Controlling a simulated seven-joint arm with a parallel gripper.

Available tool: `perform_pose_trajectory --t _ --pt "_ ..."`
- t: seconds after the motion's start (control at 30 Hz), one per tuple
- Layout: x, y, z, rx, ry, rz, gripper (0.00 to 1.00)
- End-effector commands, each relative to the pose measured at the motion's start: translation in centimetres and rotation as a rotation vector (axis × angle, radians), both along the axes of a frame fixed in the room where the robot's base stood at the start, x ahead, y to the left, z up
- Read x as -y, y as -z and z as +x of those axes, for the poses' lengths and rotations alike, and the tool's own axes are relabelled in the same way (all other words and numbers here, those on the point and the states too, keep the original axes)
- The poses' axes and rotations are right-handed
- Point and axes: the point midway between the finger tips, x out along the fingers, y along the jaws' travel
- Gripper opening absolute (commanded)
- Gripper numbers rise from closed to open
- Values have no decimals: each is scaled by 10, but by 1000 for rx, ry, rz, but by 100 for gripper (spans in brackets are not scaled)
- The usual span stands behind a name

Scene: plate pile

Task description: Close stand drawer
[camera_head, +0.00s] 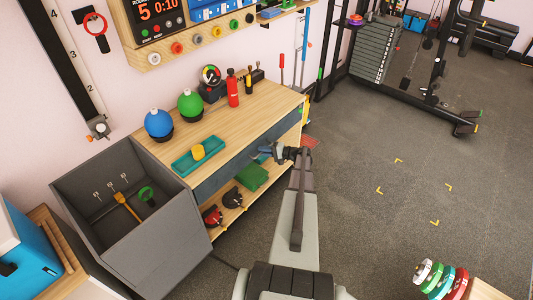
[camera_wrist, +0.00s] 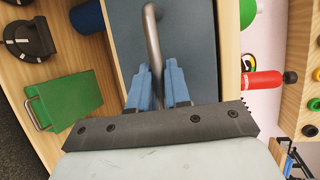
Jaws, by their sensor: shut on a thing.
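The wooden stand (camera_head: 240,108) is against the wall in the head view. Its dark grey drawer front (camera_head: 213,180) runs below the top board. My gripper (camera_head: 264,153) is at the right part of this drawer front. In the wrist view the blue fingers of my gripper (camera_wrist: 157,78) are on both sides of a curved metal handle (camera_wrist: 152,22), shut on it. The blue-grey drawer front (camera_wrist: 190,35) lies behind the handle. How far the drawer is out is hard to tell.
A blue ball (camera_head: 158,122), green ball (camera_head: 190,102), teal tray (camera_head: 198,157) and red bottle (camera_head: 233,90) are on the stand's top. A green box (camera_head: 252,177) is on the lower shelf. A grey bin (camera_head: 150,235) stands left.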

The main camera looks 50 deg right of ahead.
Motion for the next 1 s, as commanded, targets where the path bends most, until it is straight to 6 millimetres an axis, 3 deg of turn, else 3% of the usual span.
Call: perform_pose_trajectory --t 0.1,0.13,0.17,0.47,0.67,1.0 --pt "0 0 6 4 0 -1 0" --pt "0 0 6 4 0 -1 19" --pt "0 0 6 4 0 -1 22" --pt "2 -1 2 4 1 -1 23" --pt "12 -6 -24 3 3 0 23" --pt "38 -18 -85 3 3 -2 23"
